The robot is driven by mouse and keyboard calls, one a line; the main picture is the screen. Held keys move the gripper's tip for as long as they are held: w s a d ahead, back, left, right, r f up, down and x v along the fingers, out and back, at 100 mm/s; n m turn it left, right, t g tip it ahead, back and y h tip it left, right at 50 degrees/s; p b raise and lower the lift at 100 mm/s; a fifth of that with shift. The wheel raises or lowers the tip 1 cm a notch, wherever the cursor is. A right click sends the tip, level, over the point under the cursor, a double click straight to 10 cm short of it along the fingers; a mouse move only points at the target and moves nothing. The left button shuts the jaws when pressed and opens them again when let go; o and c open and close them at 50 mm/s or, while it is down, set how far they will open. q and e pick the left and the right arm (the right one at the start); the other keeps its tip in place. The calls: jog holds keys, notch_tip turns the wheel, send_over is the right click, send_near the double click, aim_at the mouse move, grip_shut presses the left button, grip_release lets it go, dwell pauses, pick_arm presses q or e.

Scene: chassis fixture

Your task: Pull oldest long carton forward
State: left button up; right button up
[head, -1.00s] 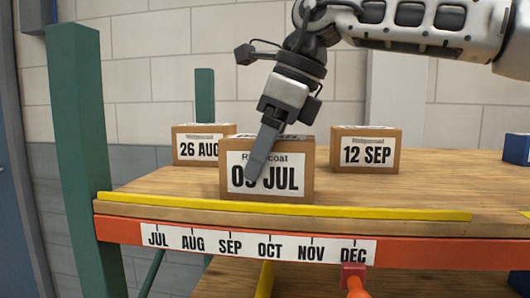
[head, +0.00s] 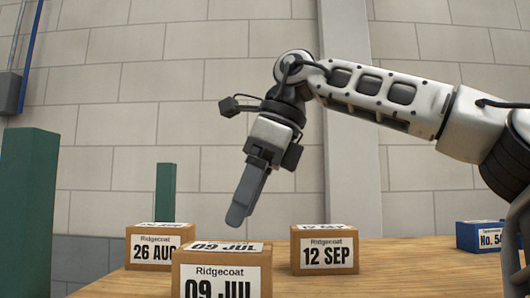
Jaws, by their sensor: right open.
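A brown Ridgecoat carton labelled 09 JUL (head: 180,275) stands nearest in the head view, its lower part cut off by the picture's bottom edge. A 26 AUG carton (head: 186,239) stands behind it to the left, partly covered by it. A 12 SEP carton (head: 345,268) stands behind it to the right. My right gripper (head: 240,215) hangs in the air above the 09 JUL carton, fingers pointing down and left. It is open and empty, apart from the carton; one finger largely hides the other. My left gripper is out of view.
The cartons stand on a wooden shelf top (head: 400,258). A blue box labelled No. 54 (head: 487,236) sits at the right. A green post (head: 26,215) rises at the left and a thinner one behind. Wood between the 12 SEP carton and blue box is clear.

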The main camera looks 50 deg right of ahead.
jog(key=p+v, duration=0.1)
jog(key=v, duration=0.5)
jog(key=shift+r, duration=0.4)
